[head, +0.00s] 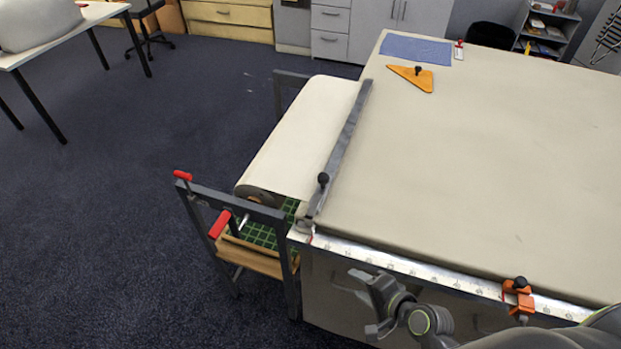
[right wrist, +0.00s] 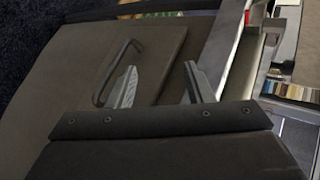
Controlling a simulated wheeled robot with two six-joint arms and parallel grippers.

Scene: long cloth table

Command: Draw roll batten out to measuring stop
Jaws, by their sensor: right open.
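The roll batten is a grey bar (head: 345,140) lying across the left end of the cloth table (head: 480,160), with a black knob (head: 323,180) near its front end. Cream cloth on a roll (head: 305,135) sits just left of it. The measuring stop (head: 518,297) is an orange clamp with a black knob, on the ruler (head: 420,270) along the table's front edge. My right gripper (head: 366,302) is open and empty, in front of the table's front side and below the ruler, apart from batten and stop. Its two fingers show in the right wrist view (right wrist: 160,86). My left gripper is out of view.
The roll's grey stand (head: 235,200) has red handles (head: 219,224) and a green grid board below. An orange triangle (head: 412,77) and a blue cloth (head: 416,49) lie at the table's far end. The tabletop between batten and stop is clear. A dark handle (right wrist: 118,72) shows in the right wrist view.

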